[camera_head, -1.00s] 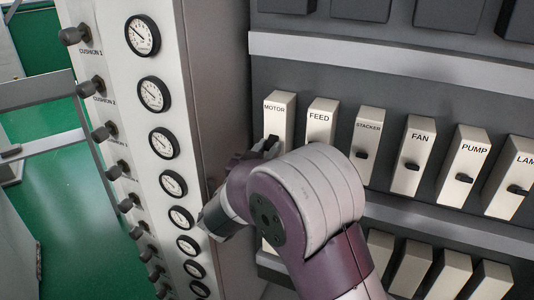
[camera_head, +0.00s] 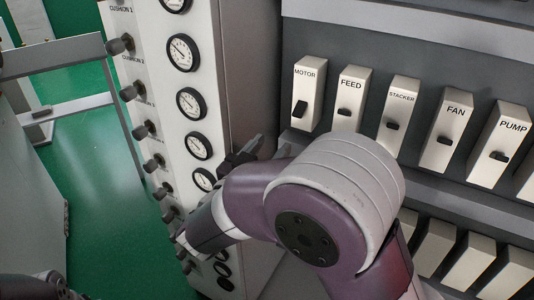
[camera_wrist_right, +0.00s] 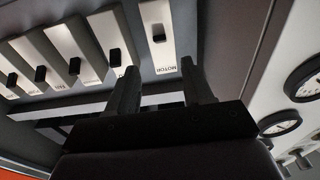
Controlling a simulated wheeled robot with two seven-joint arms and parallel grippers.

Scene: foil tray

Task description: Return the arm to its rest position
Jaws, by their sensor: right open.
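My right arm (camera_head: 330,200) reaches in from the bottom right of the head view. Its gripper (camera_head: 242,152) shows as dark fingers left of and below the MOTOR switch (camera_head: 307,85), apart from it. In the right wrist view the two fingers (camera_wrist_right: 160,85) are spread with nothing between them. The MOTOR switch (camera_wrist_right: 160,57) stands beyond them, upside down there, with its black lever uncovered. A dark part of my left arm (camera_head: 40,287) shows at the bottom left edge; its finger state is unclear.
A row of switches, including FEED (camera_head: 350,88), STACKER (camera_head: 398,110) and FAN (camera_head: 449,125), fills the grey panel. A white gauge column (camera_head: 150,70) with knobs stands left of it, close to my right gripper. Green floor (camera_head: 100,180) lies open farther left.

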